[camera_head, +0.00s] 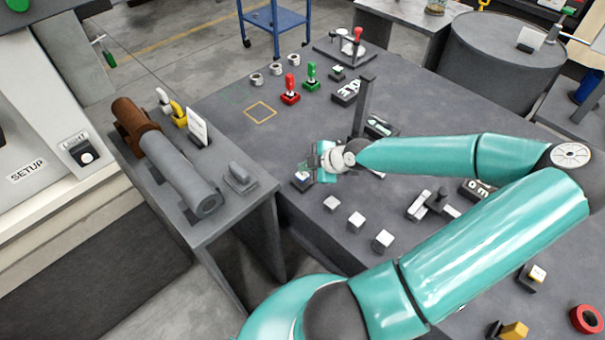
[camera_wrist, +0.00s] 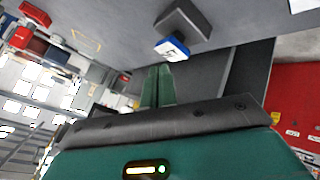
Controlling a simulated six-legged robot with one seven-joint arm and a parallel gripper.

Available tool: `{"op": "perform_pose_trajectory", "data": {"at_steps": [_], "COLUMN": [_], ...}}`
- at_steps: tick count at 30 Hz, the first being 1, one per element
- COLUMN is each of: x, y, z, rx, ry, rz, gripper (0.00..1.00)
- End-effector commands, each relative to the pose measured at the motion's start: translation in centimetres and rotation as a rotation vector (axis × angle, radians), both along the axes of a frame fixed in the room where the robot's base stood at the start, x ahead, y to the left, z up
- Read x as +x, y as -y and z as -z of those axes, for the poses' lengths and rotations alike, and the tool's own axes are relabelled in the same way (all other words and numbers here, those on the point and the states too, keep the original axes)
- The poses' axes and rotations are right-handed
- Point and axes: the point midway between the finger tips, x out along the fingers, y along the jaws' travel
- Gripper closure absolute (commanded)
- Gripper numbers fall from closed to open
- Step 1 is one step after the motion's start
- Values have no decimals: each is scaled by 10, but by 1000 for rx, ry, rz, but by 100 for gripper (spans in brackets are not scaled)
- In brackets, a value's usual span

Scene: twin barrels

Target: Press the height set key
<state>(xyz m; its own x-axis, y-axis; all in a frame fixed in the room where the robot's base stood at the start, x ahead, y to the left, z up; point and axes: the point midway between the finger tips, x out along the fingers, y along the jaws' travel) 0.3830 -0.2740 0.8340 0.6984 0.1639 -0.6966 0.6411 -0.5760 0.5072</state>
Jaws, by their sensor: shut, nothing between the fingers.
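A small key with a white, blue-edged cap (camera_wrist: 172,48) on a dark grey block shows in the wrist view, just beyond my fingertips. Its marking is too small to read surely, so I cannot confirm that it is the height set key. In the head view a matching key (camera_head: 301,182) sits at the near left edge of the big grey table. My gripper (camera_head: 312,166) is just above and beside it. In the wrist view the green fingers of my gripper (camera_wrist: 158,72) are together and empty, pointing toward the cap. I cannot tell whether they touch it.
Several white-capped keys, such as one (camera_head: 357,220), stand along the table's near side. A grey post (camera_head: 362,105) rises behind my gripper. Red (camera_head: 290,90) and green (camera_head: 312,75) levers stand farther back.

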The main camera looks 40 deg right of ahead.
Motion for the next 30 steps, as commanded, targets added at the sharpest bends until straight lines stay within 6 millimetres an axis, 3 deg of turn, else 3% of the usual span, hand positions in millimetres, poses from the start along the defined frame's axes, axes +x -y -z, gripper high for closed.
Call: {"op": "perform_pose_trajectory", "data": {"at_steps": [30], "x": [0], "y": [0], "z": [13], "rx": [0], "ry": [0], "rz": [0], "gripper": [100]}}
